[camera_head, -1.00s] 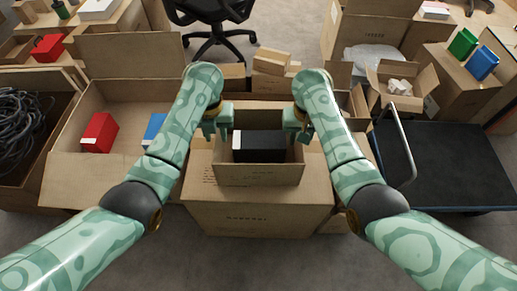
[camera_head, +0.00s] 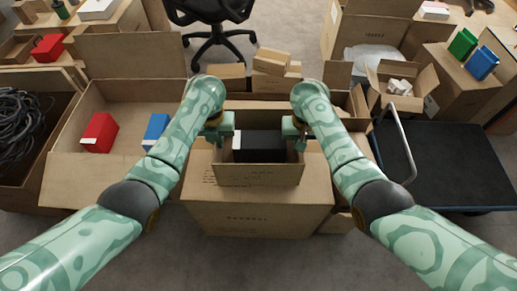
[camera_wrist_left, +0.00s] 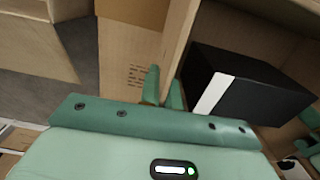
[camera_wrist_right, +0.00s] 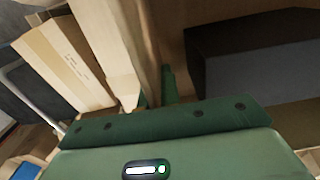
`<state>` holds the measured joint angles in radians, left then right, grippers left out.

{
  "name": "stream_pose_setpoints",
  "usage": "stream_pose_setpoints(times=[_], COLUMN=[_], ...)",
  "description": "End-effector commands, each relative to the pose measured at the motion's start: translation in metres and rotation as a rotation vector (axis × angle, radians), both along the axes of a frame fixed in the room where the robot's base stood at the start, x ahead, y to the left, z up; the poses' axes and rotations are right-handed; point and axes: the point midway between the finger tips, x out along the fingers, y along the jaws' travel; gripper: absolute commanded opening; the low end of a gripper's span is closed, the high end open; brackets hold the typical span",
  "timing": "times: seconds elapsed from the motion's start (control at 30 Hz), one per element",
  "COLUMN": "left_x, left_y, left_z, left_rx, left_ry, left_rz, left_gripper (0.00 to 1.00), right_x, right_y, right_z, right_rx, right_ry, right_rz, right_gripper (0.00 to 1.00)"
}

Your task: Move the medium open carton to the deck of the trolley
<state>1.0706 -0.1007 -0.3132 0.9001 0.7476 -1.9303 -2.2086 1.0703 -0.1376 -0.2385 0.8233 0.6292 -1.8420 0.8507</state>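The medium open carton (camera_head: 258,175) stands on a larger closed carton (camera_head: 258,212) in the middle of the head view, with a black box (camera_head: 262,146) with a white end inside. My left gripper (camera_head: 219,130) is at its left wall; in the left wrist view the fingers (camera_wrist_left: 163,88) are close together with the wall between them. My right gripper (camera_head: 293,130) is at the right wall; in the right wrist view its fingers (camera_wrist_right: 156,90) flank that wall, one partly hidden. The trolley's dark deck (camera_head: 450,160) is at the right, its visible part bare.
The trolley's handle (camera_head: 404,150) rises at the deck's left edge, between deck and carton. A big open carton (camera_head: 75,180) with red and blue boxes is at left. Small cartons (camera_head: 272,62) and an office chair (camera_head: 215,25) stand behind. Floor is clear in front.

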Motion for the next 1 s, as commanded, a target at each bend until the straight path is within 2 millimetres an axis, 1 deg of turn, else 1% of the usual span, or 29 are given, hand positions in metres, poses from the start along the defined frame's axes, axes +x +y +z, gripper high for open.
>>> stream_pose_setpoints(times=[0.17, 0.27, 0.37, 0.6, 0.7, 0.8, 1.0], left_x=[0.001, 0.002, 0.003, 0.006, 0.007, 0.007, 0.007], left_y=[0.000, 0.000, 0.000, 0.000, 0.000, 0.000, 0.000], left_z=[0.003, 0.012, 0.026, 0.073, 0.087, 0.091, 0.088], left_rx=[0.000, 0.000, 0.000, 0.000, 0.000, 0.000, 0.000], left_ry=[-0.004, -0.011, -0.023, -0.060, -0.071, -0.074, -0.071], left_rz=[0.000, 0.000, 0.000, 0.000, 0.000, 0.000, 0.000], left_gripper=[0.00, 0.00, 0.00, 0.00, 0.00, 0.00, 0.00], right_x=[0.001, 0.002, 0.003, 0.007, 0.008, 0.008, 0.008], right_y=[0.000, 0.000, 0.000, 0.000, 0.000, 0.000, 0.000], right_z=[0.003, 0.012, 0.026, 0.073, 0.087, 0.091, 0.088], right_rx=[0.000, 0.000, 0.000, 0.000, 0.000, 0.000, 0.000], right_ry=[-0.004, -0.010, -0.023, -0.060, -0.070, -0.074, -0.071], right_rz=[0.000, 0.000, 0.000, 0.000, 0.000, 0.000, 0.000], right_gripper=[0.00, 0.00, 0.00, 0.00, 0.00, 0.00, 0.00])
